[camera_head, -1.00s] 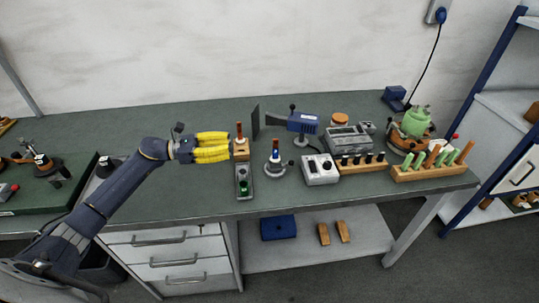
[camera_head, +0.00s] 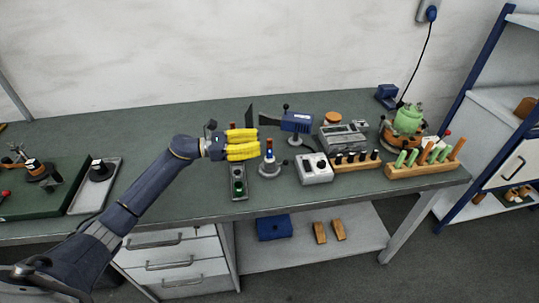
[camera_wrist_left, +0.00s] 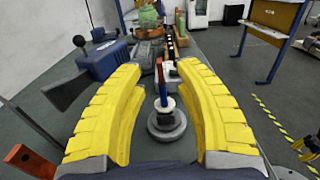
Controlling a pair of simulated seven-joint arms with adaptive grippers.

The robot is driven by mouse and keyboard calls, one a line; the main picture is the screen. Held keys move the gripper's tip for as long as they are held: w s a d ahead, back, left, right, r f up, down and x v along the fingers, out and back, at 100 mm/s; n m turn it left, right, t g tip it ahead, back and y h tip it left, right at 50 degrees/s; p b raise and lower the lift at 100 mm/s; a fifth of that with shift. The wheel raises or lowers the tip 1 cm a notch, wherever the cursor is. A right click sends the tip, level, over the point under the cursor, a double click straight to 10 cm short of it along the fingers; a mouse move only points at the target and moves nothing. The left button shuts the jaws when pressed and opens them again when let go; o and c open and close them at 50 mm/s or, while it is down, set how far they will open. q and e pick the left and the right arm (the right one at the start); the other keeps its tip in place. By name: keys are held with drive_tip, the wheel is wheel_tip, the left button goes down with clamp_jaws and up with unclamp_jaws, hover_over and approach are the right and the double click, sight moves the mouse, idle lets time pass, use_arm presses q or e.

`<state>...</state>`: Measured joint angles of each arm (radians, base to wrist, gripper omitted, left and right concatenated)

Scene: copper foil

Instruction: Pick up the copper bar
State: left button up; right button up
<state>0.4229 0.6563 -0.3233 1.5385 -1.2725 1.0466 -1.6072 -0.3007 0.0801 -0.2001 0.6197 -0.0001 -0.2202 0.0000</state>
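A thin copper-coloured bar (camera_head: 269,143) stands upright in a round grey stand on the workbench. In the left wrist view the copper bar (camera_wrist_left: 159,70) shows above a blue and white section and the round grey base (camera_wrist_left: 166,124). My left gripper (camera_head: 258,143) has two yellow fingers, spread open and empty, just left of the bar in the head view. In the left wrist view the bar stands in line with the gap between the fingers, beyond the palm. No contact is visible.
A blue device (camera_head: 297,122) with a dark plate stands behind the bar. A grey box with knobs (camera_head: 314,168) is to the right, and a small tray with a green button (camera_head: 239,183) is in front. Wooden racks (camera_head: 424,167) stand farther right. A brown block (camera_wrist_left: 30,160) is near the left finger.

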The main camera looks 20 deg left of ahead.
sight(269, 140)
use_arm(q)
drive_tip(key=shift+x, duration=2.35)
drive_tip(key=shift+o, duration=0.4)
clamp_jaws()
drive_tip(key=shift+r, duration=0.1)
